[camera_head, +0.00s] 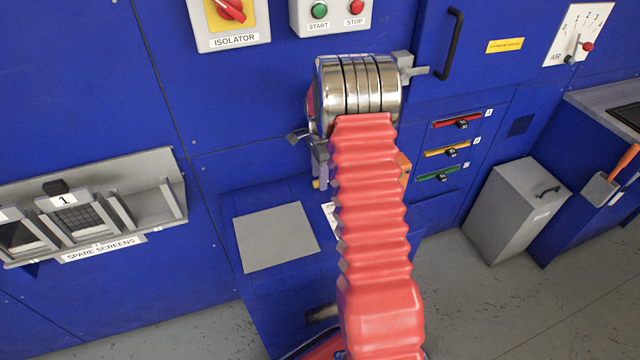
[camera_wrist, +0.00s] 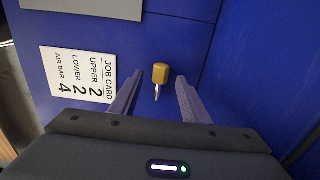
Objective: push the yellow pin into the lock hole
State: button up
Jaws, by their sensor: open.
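The yellow pin (camera_wrist: 160,74) shows in the wrist view as a yellow knob with a thin metal shank. It lies between the tips of my gripper (camera_wrist: 159,78), in front of a blue surface. The two fingers are open, with a visible gap on each side of the pin. I cannot tell how far the pin is from the fingers in depth. In the head view my arm hides most of the gripper; a small yellow spot (camera_head: 317,184) beside the arm may be the pin. I cannot make out the lock hole in either view.
A job card (camera_wrist: 82,76) is on the blue surface left of the fingers. In the head view a grey plate (camera_head: 275,237) lies left of my arm. A spare screens rack (camera_head: 120,192) is on the left wall; a grey bin (camera_head: 515,210) stands at right.

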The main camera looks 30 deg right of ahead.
jog(key=shift+f, duration=0.8)
jog(key=shift+c, duration=0.4)
grip_shut()
